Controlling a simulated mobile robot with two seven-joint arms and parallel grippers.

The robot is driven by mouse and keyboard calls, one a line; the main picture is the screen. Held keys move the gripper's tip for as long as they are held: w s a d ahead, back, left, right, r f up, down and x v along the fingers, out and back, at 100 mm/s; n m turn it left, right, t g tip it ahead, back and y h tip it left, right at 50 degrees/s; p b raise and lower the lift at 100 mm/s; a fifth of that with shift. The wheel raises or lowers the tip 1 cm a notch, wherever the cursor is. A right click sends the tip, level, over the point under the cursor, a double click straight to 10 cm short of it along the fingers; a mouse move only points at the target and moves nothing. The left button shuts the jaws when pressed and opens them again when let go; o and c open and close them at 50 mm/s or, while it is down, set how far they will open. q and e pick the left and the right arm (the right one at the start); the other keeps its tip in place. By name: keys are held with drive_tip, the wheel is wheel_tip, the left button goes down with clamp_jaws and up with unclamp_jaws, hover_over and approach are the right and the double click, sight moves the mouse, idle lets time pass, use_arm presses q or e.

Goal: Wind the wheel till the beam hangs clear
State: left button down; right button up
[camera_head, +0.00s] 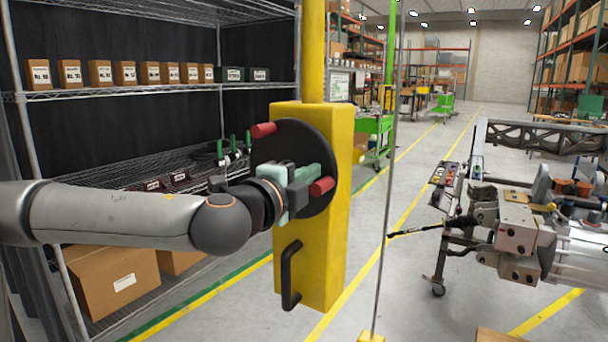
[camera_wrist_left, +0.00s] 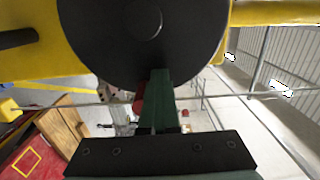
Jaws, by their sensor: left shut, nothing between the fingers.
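The wheel (camera_head: 292,139) is a black disc on the face of a yellow post box. It has one red handle (camera_head: 263,130) at its upper left and another red handle (camera_head: 322,187) at its lower right. My left gripper (camera_head: 308,181) is in front of the wheel, close to the lower-right handle. Its fingers are shut with nothing between them. In the left wrist view the green fingers (camera_wrist_left: 159,95) reach to the wheel's edge, with a bit of red behind them. A dark truss beam (camera_head: 535,136) shows at the right; its support is unclear. My right gripper is out of view.
The yellow box (camera_head: 325,265) has a black grab bar (camera_head: 289,275) below the wheel. Wire shelves with cartons (camera_head: 113,280) stand at the left. A thin upright line (camera_head: 388,170) runs beside the post. Metal machinery (camera_head: 515,235) fills the right; open floor lies between.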

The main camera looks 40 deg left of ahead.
sight(320, 206)
use_arm(q)
drive_tip(key=shift+m+h, duration=0.3)
drive_tip(key=shift+h, duration=0.2)
drive_tip(key=f+b, duration=0.1)
drive_tip(key=f, duration=0.1)
drive_tip(key=d+f+b, duration=0.1)
drive_tip(key=f+b, duration=0.1)
drive_tip(key=shift+s+d+f, duration=0.15)
drive_tip(key=shift+f, duration=0.1)
drive_tip(key=shift+r, duration=0.1)
drive_tip(key=shift+w+d, duration=0.35)
drive_tip(key=shift+d, duration=0.2)
drive_tip(key=a+f+b, duration=0.2)
drive_tip(key=shift+f+b, duration=0.3)
drive_tip(key=shift+f, duration=0.05)
drive_tip(key=shift+s+a, duration=0.1)
drive_tip(key=shift+a, duration=0.1)
drive_tip(key=shift+a+f, duration=0.25)
drive_tip(key=shift+a, duration=0.15)
drive_tip(key=shift+s+a+f+b, duration=0.15)
drive_tip(key=shift+a+f+b, duration=0.2)
drive_tip(key=shift+a+f, duration=0.5)
drive_tip(key=shift+a, duration=0.1)
